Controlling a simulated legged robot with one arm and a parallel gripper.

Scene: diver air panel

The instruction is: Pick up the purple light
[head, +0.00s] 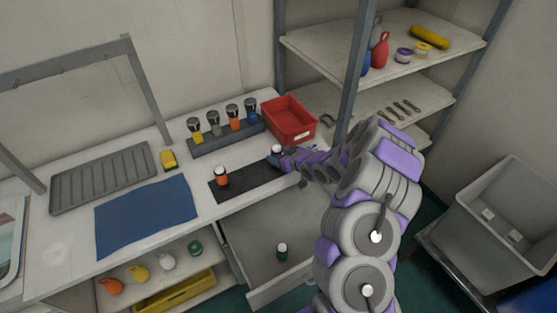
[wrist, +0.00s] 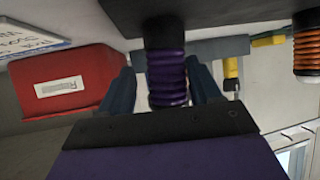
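The purple light (wrist: 167,78) stands on the dark mat (head: 247,183), at the mat's right end. In the wrist view it appears upside down, with a ridged purple body and a dark base. My gripper (wrist: 165,95) is open, with one finger on each side of the light's body. A narrow gap shows between the fingers and the body.
An orange light (head: 222,178) stands on the mat's left part. A red bin (head: 290,122) and a rack (head: 226,138) of several lights stand behind. The open drawer (head: 255,237) below holds a green light (head: 282,252). A shelf post (head: 355,75) rises near my arm.

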